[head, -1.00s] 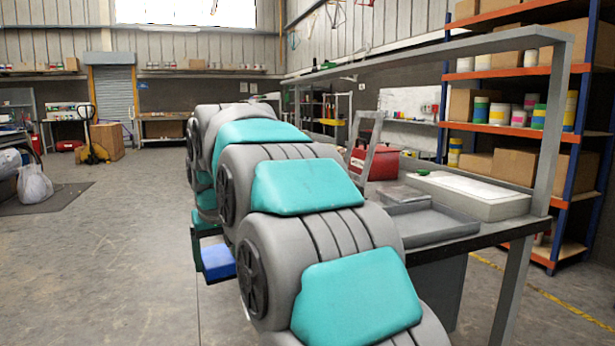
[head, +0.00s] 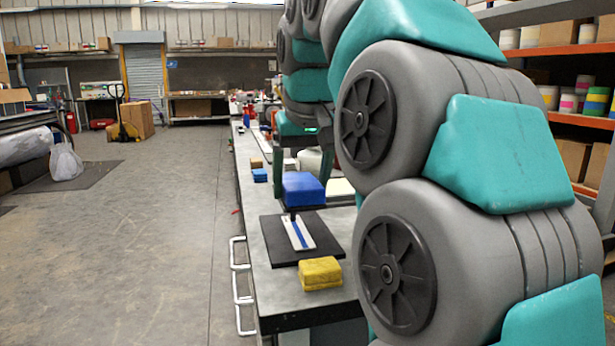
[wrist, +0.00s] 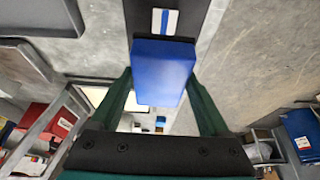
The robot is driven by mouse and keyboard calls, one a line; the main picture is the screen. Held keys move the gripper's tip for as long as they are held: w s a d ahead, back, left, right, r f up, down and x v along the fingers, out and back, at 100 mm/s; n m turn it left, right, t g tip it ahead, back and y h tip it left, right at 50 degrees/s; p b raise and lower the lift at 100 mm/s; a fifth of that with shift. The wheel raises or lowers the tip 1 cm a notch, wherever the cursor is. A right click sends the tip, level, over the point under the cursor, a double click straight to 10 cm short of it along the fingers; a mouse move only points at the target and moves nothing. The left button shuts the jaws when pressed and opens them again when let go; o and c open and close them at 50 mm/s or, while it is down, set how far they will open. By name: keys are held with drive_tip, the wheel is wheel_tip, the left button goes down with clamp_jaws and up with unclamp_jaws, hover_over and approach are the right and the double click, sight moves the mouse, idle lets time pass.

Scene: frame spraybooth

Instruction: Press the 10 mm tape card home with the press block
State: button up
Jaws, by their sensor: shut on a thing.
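A large blue block (head: 303,187), seemingly the press block, is held between the fingers of my gripper (wrist: 161,76). It also shows in the wrist view (wrist: 162,70). A white card with a blue stripe (head: 304,237) lies on a black mat (head: 275,241) on the bench, close below and in front of the block in the head view. A dark narrow shape shows between block and card; I cannot tell whether they touch. In the wrist view the card (wrist: 173,20) shows just beyond the block, which may hide part of it.
A yellow block (head: 320,273) sits on the bench (head: 256,268) at the mat's near edge. A small blue block (head: 260,175) and a brown block (head: 256,163) lie farther along. My arm hides the bench's right side. The floor to the left is open.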

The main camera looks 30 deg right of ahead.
sight(299, 234)
drive_tip(key=shift+a+f+b, duration=0.1)
drive_tip(key=shift+f+b, duration=0.95)
drive_tip(key=shift+f, duration=1.7)
drive_tip(key=shift+f+b, duration=0.35)
drive_tip(key=shift+f, duration=0.35)
drive_tip(key=shift+r, duration=0.15)
drive_tip(key=shift+r+p, duration=1.5)
drive_tip(key=shift+r, duration=1.95)
